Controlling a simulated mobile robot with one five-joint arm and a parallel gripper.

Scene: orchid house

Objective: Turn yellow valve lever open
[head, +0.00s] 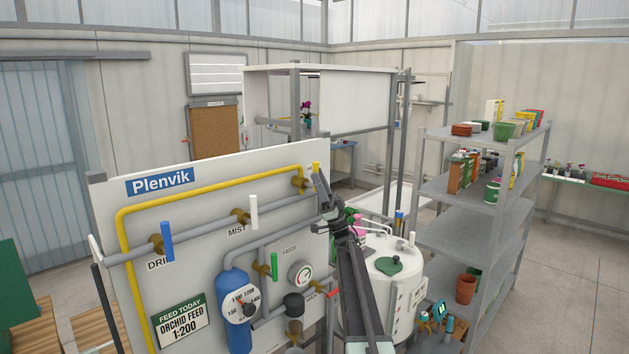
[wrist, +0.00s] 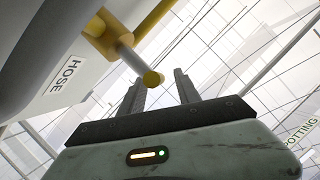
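The yellow valve lever (head: 316,167) shows as a small upright yellow piece at the panel's upper right, beside a brass valve body (head: 299,184). My gripper (head: 321,182) is right at it in the head view and hides part of it. In the wrist view, a grey stem runs from the brass body (wrist: 104,32) to a round yellow end (wrist: 152,78). My gripper (wrist: 158,80) has its two fingers apart, with the yellow end showing near the gap between them. I cannot tell whether they touch it. A HOSE label (wrist: 66,76) is beside the valve.
The white Plenvik panel (head: 115,205) carries a yellow pipe (head: 200,184), a blue lever (head: 167,239), a white lever (head: 253,210) and a green lever (head: 274,266). A white tank (head: 385,295) and a grey shelf rack (head: 465,220) stand to the right.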

